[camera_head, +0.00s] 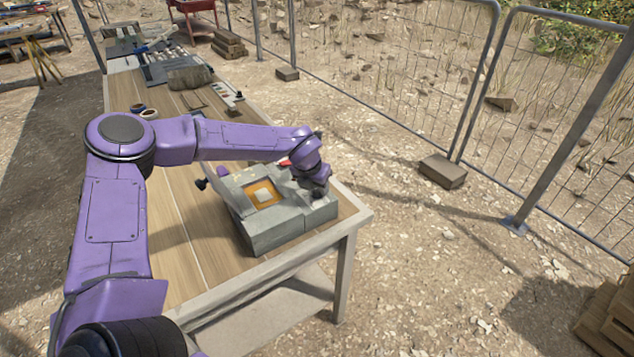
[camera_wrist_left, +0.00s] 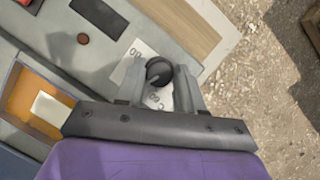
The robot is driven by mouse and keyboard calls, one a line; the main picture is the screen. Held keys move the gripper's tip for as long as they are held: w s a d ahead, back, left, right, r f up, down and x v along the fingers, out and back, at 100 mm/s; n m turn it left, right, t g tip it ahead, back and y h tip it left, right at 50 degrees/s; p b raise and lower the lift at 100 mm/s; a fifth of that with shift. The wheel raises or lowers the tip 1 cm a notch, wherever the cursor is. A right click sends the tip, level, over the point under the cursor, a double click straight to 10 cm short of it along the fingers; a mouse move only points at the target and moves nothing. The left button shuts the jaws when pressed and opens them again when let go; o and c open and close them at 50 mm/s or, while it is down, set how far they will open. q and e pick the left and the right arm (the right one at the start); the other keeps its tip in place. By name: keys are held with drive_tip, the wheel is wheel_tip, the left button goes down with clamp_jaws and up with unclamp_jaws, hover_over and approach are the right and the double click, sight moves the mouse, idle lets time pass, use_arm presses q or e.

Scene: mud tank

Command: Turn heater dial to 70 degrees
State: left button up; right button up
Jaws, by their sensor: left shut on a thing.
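The heater (camera_head: 285,220) is a grey box with an orange-lined recess, at the near right end of the wooden table. Its dial (camera_wrist_left: 159,71) is a round black knob on a pale scale plate (camera_wrist_left: 137,66) with printed numbers, only partly readable. My left gripper (camera_wrist_left: 162,80) is shut on the dial, with one finger on each side of it in the left wrist view. In the head view the left gripper (camera_head: 316,190) is over the right side of the heater and hides the dial. The dial's exact setting cannot be read. My right gripper is not in view.
A white block (camera_head: 262,195) sits in the heater's orange recess. The wooden table (camera_head: 180,250) runs back with a grey-brown lump (camera_head: 189,77) and small items farther along it. A wire fence (camera_head: 380,70) stands behind, beyond open gravel.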

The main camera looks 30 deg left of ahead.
use_arm(q)
drive_tip(key=shift+s+f+m+h+p, duration=0.2)
drive_tip(key=shift+m+p, duration=0.1)
drive_tip(key=shift+m, duration=0.3)
drive_tip(key=shift+s+f+m+h+p, duration=0.15)
drive_tip(key=shift+m+h+p, duration=0.1)
drive_tip(key=shift+m, duration=0.35)
drive_tip(key=o, duration=1)
drive_tip(key=shift+w+r, duration=0.1)
drive_tip(key=shift+w, duration=0.15)
drive_tip(key=shift+a+r, duration=0.1)
drive_tip(key=b+v, duration=0.1)
drive_tip(key=v, duration=0.9)
drive_tip(key=shift+r+b, duration=0.15)
drive_tip(key=shift+b, duration=0.15)
